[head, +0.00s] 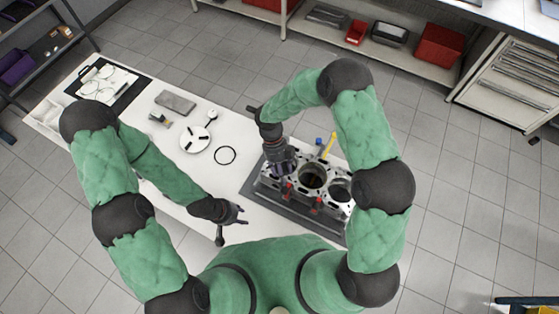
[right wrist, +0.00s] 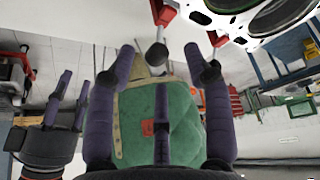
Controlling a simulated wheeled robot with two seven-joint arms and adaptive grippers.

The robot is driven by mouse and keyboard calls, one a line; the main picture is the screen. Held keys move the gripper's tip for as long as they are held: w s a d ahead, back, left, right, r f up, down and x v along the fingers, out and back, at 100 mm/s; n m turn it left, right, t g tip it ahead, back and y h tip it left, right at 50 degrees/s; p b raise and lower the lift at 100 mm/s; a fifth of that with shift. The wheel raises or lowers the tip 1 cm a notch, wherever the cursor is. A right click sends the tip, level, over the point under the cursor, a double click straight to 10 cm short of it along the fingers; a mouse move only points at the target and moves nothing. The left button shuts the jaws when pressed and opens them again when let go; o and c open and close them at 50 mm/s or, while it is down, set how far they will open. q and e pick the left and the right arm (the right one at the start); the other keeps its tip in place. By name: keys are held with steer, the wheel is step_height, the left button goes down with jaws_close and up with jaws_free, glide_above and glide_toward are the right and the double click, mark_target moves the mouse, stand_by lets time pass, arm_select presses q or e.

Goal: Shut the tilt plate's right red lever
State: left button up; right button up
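The tilt plate (head: 262,205) is a dark grey slab at the table's right end, under a metal engine block (head: 312,178). Two red levers stand at its near side, the left one (head: 287,189) and the right one (head: 316,205). My right gripper (head: 284,168) is above the block's left end, near the left lever. My left gripper (head: 238,214) is open and empty over the table's near edge.
A yellow-handled tool (head: 328,146) and a blue item (head: 318,141) are behind the engine block. The table between my grippers is clear.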

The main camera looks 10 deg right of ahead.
steer(key=v, duration=0.6)
steer(key=shift+r, duration=0.1)
stand_by(0.3)
steer(key=shift+s, duration=0.15)
stand_by(0.5)
